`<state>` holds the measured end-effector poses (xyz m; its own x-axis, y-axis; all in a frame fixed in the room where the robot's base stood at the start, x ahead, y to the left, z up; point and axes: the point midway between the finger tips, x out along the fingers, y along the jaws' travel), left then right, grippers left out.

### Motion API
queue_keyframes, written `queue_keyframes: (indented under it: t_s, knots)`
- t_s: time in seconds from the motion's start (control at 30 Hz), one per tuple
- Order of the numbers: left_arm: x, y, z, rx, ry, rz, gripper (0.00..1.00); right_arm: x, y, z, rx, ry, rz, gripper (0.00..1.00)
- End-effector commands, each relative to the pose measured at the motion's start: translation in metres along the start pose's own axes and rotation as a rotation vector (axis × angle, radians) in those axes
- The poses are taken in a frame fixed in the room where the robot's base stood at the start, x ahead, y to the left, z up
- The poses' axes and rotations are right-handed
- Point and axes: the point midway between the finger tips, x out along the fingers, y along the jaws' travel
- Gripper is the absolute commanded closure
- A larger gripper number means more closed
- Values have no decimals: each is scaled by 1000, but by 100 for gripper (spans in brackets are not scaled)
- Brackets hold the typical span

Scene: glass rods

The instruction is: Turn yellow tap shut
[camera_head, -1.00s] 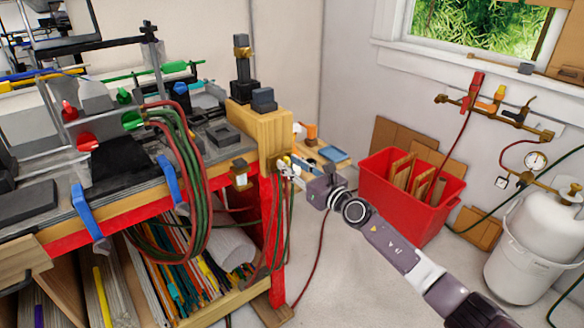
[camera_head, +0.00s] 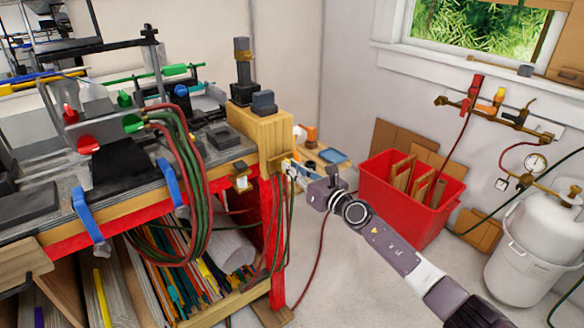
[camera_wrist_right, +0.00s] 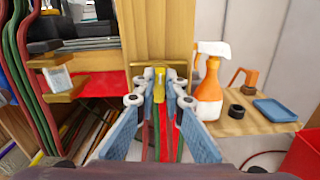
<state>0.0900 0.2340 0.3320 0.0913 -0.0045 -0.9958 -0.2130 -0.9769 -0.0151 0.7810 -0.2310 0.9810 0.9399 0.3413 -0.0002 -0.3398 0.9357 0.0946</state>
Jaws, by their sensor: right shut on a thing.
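The yellow tap (camera_wrist_right: 159,76) sits at the front end of the wooden bench block, above red and green hoses. In the right wrist view its upright yellow handle stands between the fingertips of my right gripper (camera_wrist_right: 159,98). The fingers are closed in on it from both sides. In the head view the right gripper (camera_head: 289,169) reaches the bench corner from the right, and its tips and the tap are too small there to make out well. My left gripper is not in view.
Hoses hang below the bench corner. A spray bottle (camera_wrist_right: 209,85) and blue tray (camera_wrist_right: 274,110) stand on a small wooden shelf to the right. A red bin (camera_head: 411,195) and white gas cylinder (camera_head: 527,250) stand farther right.

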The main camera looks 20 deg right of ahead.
Motion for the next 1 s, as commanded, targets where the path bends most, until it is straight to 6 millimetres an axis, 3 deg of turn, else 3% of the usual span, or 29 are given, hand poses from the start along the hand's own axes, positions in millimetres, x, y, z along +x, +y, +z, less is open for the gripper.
queue_keyframes:
  t_s: [1.0]
  knots:
    - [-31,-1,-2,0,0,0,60,0,-10,-3,929,0,-2,100]
